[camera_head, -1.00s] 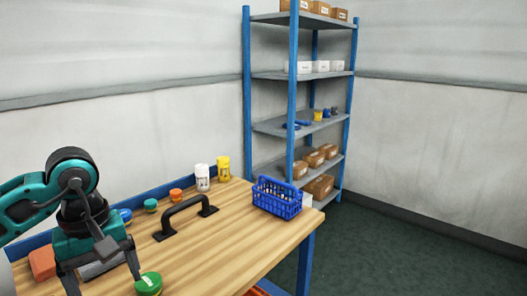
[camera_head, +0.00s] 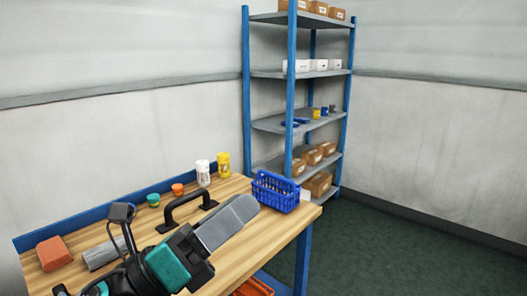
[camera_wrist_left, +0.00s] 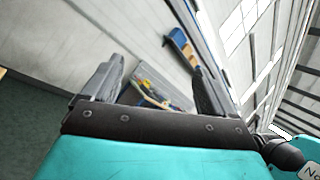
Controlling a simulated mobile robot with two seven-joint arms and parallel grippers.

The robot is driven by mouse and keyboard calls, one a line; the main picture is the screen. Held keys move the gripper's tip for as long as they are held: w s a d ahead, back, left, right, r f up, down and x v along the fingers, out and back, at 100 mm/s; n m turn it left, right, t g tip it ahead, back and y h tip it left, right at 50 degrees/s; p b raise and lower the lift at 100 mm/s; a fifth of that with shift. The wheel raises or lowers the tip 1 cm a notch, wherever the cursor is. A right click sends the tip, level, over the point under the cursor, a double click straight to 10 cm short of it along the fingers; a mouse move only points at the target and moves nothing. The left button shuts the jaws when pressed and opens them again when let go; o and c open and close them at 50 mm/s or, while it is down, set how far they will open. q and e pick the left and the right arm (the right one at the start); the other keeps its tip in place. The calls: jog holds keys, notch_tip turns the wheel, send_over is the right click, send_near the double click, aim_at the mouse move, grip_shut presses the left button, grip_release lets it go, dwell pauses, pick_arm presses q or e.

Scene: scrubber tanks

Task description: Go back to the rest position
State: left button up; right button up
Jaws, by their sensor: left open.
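My left gripper (camera_head: 232,216) is raised over the front of the wooden workbench (camera_head: 88,236), pointing up and to the right in the head view. In the left wrist view its two dark fingers (camera_wrist_left: 158,72) stand apart with nothing between them. It is open and empty. The gripper and arm hide part of the bench's front. My right gripper is not in view.
On the bench are a black handle (camera_head: 187,207), blue basket (camera_head: 275,193), white bottle (camera_head: 203,174), yellow bottle (camera_head: 223,166), orange block (camera_head: 53,254) and grey cylinder (camera_head: 102,255). A shelf rack (camera_head: 292,75) stands behind. The floor (camera_head: 385,250) at right is clear.

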pick_arm(q)
jog(key=w+a+f+n+t+y, duration=0.1)
jog(key=a+f+n+t+y, duration=0.2)
jog(key=a+f+n+y, duration=0.9)
jog(key=w+a+f+n+t+y, duration=0.25)
jog(key=n+y, duration=0.45)
jog(key=n, duration=1)
jog(key=s+a+f+n+g+y, duration=0.1)
jog(key=s+a+f+n+g, duration=0.1)
jog(key=s+f+n+g, duration=1.15)
notch_tip(320, 180, down, 14)
jog(key=d+m+t+h, duration=0.1)
jog(key=d+m+t, duration=0.2)
jog(key=t, duration=0.4)
jog(key=shift+r+m+h, duration=0.2)
jog(key=shift+m+h, duration=0.2)
jog(key=shift+m, duration=0.05)
